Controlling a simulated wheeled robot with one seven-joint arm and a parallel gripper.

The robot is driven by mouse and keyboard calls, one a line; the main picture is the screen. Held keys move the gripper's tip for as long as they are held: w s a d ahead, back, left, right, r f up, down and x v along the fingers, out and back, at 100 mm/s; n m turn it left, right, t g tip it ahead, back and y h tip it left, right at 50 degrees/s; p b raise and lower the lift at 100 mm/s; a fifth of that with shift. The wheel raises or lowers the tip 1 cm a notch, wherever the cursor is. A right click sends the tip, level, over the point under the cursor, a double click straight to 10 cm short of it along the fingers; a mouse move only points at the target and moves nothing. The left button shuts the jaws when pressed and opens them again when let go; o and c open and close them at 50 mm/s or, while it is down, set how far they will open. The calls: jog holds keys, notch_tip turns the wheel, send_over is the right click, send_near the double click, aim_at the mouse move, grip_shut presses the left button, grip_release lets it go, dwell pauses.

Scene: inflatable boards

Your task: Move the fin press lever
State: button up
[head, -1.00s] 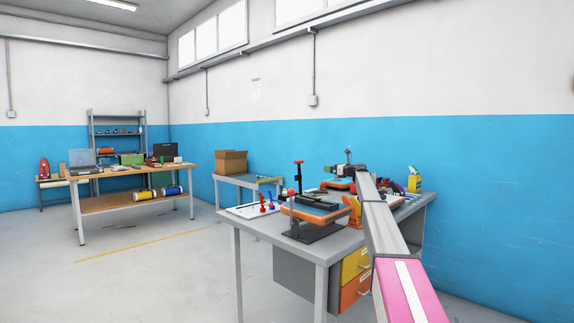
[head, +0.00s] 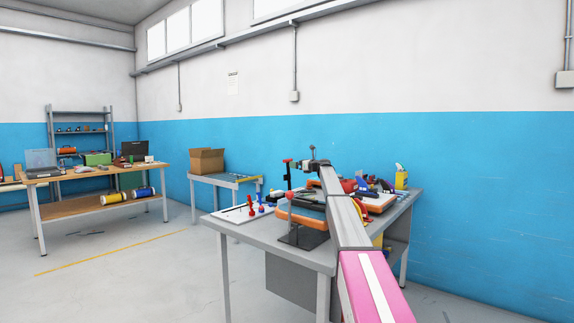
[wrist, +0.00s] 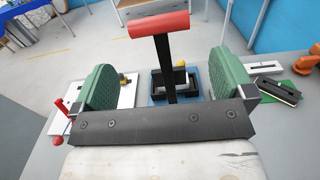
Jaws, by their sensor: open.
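My gripper (wrist: 164,82) is open, with clear gaps on both sides of the post. In the head view my gripper (head: 316,163) is just right of the lever's top; its fingers are hard to make out.
A cardboard box (head: 207,161) stands on a side table behind. Floor to the left is open.

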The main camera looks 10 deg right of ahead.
aim_at(288, 162)
jog(key=x, duration=0.8)
jog(key=c, duration=0.8)
